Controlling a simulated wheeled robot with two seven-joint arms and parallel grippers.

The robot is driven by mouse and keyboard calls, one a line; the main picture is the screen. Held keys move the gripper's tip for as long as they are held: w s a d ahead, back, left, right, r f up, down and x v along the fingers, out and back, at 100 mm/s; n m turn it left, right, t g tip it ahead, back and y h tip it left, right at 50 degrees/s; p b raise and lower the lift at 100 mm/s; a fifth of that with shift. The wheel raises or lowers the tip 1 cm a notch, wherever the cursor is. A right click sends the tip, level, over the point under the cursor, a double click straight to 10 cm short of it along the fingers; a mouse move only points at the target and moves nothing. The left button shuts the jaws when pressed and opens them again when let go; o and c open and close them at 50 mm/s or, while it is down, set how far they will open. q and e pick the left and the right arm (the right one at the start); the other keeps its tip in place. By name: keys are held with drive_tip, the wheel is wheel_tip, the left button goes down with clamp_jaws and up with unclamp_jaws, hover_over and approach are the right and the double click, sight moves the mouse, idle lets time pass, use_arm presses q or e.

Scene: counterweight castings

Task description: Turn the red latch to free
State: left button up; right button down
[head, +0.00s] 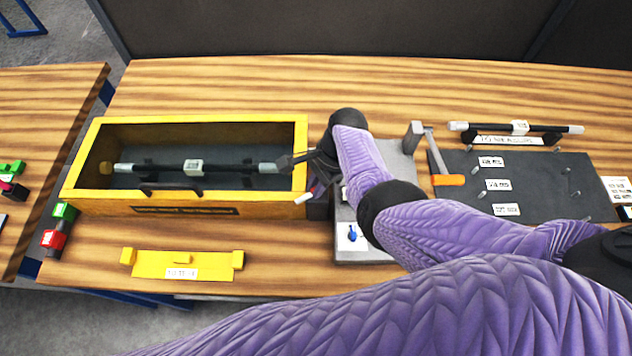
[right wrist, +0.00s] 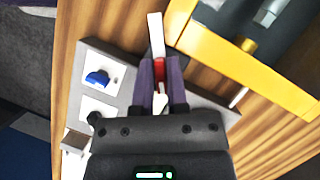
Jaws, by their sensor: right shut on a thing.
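The red latch (right wrist: 160,71) shows as a small red piece between the purple fingers of my right gripper (right wrist: 161,84) in the right wrist view. A pale bar (right wrist: 156,34) extends beyond it toward the yellow box. My right gripper is shut on the latch; its fingers hide most of it. In the head view my right gripper (head: 317,187) is at the left edge of the grey panel (head: 366,253), beside the box's right wall. The latch's exact angle is hard to read. My left gripper is out of view.
The yellow box (head: 251,205) holds a dark rod (head: 232,168). A blue latch (head: 352,233) sits on a white label nearer the panel's front. A yellow tray (head: 150,266) lies in front of the box. A grey mat (head: 545,180) with labels lies right.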

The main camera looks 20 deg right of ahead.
drive_tip(key=n+g+b, duration=0.1)
drive_tip(key=n, duration=0.2)
drive_tip(key=n+g+h+b, duration=0.1)
drive_tip(key=n, duration=0.2)
drive_tip(key=shift+s+f+n, duration=0.1)
drive_tip(key=shift+n, duration=0.2)
drive_tip(key=n+h, duration=0.1)
drive_tip(key=n, duration=0.1)
drive_tip(key=n+g+b, duration=0.1)
drive_tip(key=n, duration=0.1)
drive_tip(key=shift+d+n+h, duration=0.1)
drive_tip(key=shift+n+h, duration=0.2)
drive_tip(key=shift+h, duration=0.1)
drive_tip(key=shift+b, duration=0.3)
drive_tip(key=c, duration=0.6)
unclamp_jaws()
drive_tip(key=shift+c, duration=0.2)
drive_tip(key=p+v, duration=0.1)
drive_tip(key=v, duration=0.9)
drive_tip(key=shift+p, duration=0.4)
